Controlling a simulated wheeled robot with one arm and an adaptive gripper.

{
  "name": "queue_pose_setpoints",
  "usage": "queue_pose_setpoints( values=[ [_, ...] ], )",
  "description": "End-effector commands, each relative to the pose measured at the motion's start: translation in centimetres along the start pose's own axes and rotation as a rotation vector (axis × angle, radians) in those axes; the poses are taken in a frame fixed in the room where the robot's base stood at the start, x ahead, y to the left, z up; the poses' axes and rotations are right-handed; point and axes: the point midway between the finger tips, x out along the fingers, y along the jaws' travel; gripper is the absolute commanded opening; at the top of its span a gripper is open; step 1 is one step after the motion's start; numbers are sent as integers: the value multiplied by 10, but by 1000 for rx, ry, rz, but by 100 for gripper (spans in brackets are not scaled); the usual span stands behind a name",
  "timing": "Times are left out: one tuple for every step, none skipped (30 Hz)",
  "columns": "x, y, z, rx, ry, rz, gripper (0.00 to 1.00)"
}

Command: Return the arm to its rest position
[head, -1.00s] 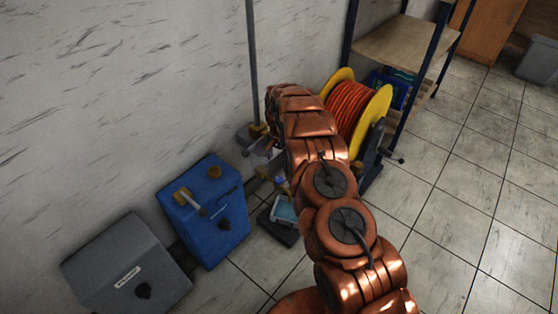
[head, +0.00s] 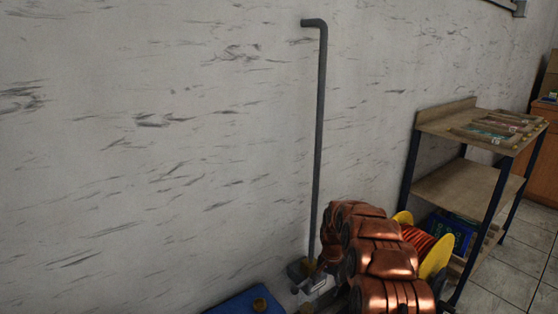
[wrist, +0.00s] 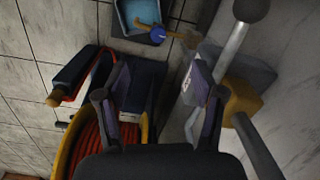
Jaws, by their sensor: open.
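My copper-coloured arm (head: 375,255) rises from the bottom of the head view and hides part of what stands along the wall. My gripper (wrist: 158,95) shows in the wrist view with its two dark fingers spread apart and nothing held between them. Below and past the fingers are a metal lever with a dark ball knob (wrist: 252,9) and a yellow block (wrist: 240,97). In the head view the gripper is largely hidden behind the arm, near the foot of a grey pole (head: 320,140).
A reel of orange cable with yellow flanges (head: 437,257) stands right beside the arm. A wooden shelf unit (head: 455,118) stands farther right. A blue box (head: 238,304) shows at the bottom edge. A tray with a blue inside (wrist: 127,14) lies on the tiled floor.

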Motion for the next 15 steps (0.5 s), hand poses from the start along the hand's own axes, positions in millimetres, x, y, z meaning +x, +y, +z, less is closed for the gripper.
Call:
queue_pose_setpoints(
  values=[
    [-26, 1, 8, -18, -5, -5, 68],
    [-37, 2, 13, -28, -9, -7, 68],
    [-50, 3, 19, -44, -14, -9, 68],
    [-61, 4, 24, -56, -16, -11, 68],
    [-72, 6, 28, -67, -19, -13, 68],
    [-85, 8, 36, -83, -25, -13, 68],
    [-94, 10, 41, -95, -30, -13, 68],
    [-104, 12, 46, -106, -32, -14, 68],
    [-119, 14, 52, -121, -33, -17, 68],
    [-128, 16, 58, -133, -37, -17, 68],
    [-137, 19, 63, -144, -41, -16, 68],
    [-150, 23, 71, -159, -45, -17, 68],
    [-160, 25, 76, -170, -46, -18, 68],
    [-169, 28, 81, -182, -48, -18, 68],
    [-181, 32, 88, -196, -51, -18, 68]
  ],
)
